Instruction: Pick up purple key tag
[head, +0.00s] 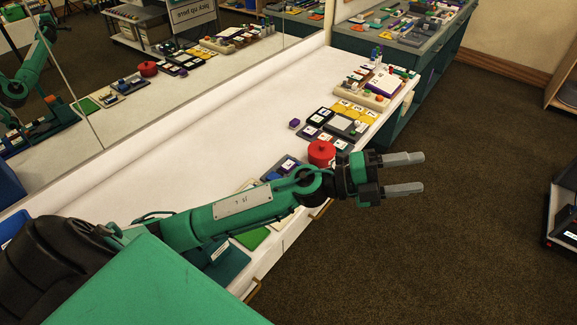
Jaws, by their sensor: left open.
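My left arm reaches in from the lower left across the white table. My left gripper (420,172) is open and empty, its two grey fingers pointing right, past the table's front edge and over the carpet. A small purple block-like item (294,123) lies on the table beyond the gripper, left of the dark card holders. I cannot tell whether it is the key tag. Another purple edge shows under a white card at the table's far end, and no clear tag shape can be made out. My arm hides part of the near table. My right gripper is not in view.
A red round container (321,153) stands near the front edge, just behind my wrist. Dark and yellow card holders (357,108) crowd the right end of the white table (170,165). Its left-middle is clear. A mirror (190,50) runs along the back. A second green-sided table (440,45) stands beyond.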

